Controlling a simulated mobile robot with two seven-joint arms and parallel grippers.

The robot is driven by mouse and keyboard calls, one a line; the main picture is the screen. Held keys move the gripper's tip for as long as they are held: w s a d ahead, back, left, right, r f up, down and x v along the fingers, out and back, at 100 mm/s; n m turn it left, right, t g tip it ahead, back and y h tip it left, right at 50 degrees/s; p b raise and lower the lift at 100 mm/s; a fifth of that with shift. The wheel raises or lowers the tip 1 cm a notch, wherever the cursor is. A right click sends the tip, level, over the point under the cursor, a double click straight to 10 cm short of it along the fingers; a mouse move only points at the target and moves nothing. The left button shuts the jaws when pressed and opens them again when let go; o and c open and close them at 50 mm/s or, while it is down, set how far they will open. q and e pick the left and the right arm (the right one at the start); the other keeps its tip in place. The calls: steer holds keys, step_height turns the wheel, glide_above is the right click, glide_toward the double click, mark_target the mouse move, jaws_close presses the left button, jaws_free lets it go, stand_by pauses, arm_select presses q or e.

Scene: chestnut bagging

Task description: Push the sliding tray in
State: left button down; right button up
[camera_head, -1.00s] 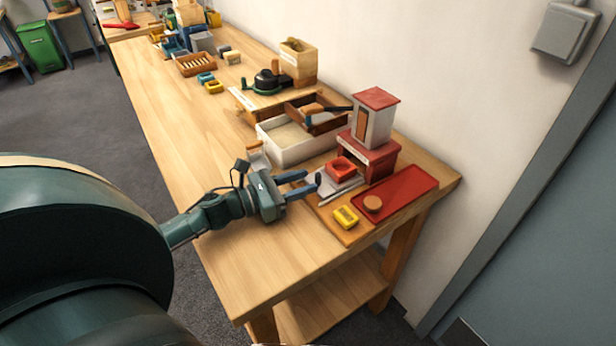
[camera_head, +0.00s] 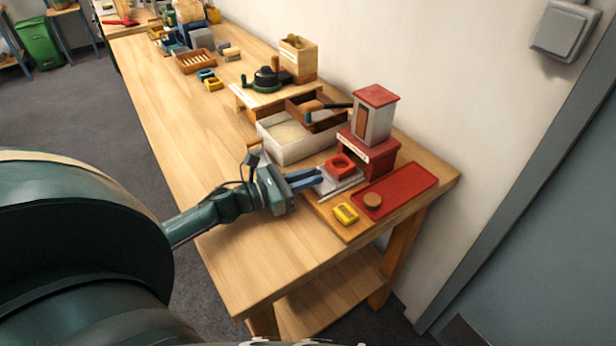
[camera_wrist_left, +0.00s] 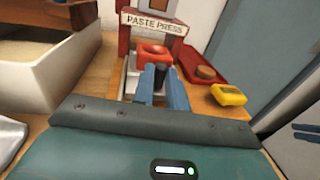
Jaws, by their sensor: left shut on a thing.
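The paste press (camera_head: 370,150) is a red stand with a white, red-roofed tower, at the right end of the bench. It also shows in the wrist view with its label (camera_wrist_left: 153,22). The grey sliding tray (camera_head: 343,184) sticks out of its front, with a red square dish (camera_head: 340,166) on it. In the wrist view the dish (camera_wrist_left: 152,53) sits just beyond my fingertips.
A red tray (camera_head: 408,184) with a brown round piece (camera_head: 373,200) and a yellow block (camera_head: 345,213) lie right of the sliding tray. A white bin (camera_head: 290,142) stands close behind my gripper. The bench's front left part is clear.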

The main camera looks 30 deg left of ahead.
stand_by(0.3)
arm_select(q)
steer(key=shift+w+d+f+b, duration=0.1)
steer(key=shift+w+b, duration=0.25)
steer(key=shift+b+x, duration=0.7)
steer(key=shift+x, duration=0.45)
steer(key=shift+w, duration=0.3)
steer(key=c, duration=1.4)
jaws_free()
arm_select(e)
steer(key=shift+w+a+f+y, duration=0.15)
steer(key=shift+w+a+y, duration=0.05)
steer(key=shift+a+y, duration=0.15)
arm_select(q)
steer(key=shift+s, duration=0.1)
arm_select(e)
steer(key=shift+f, duration=0.1)
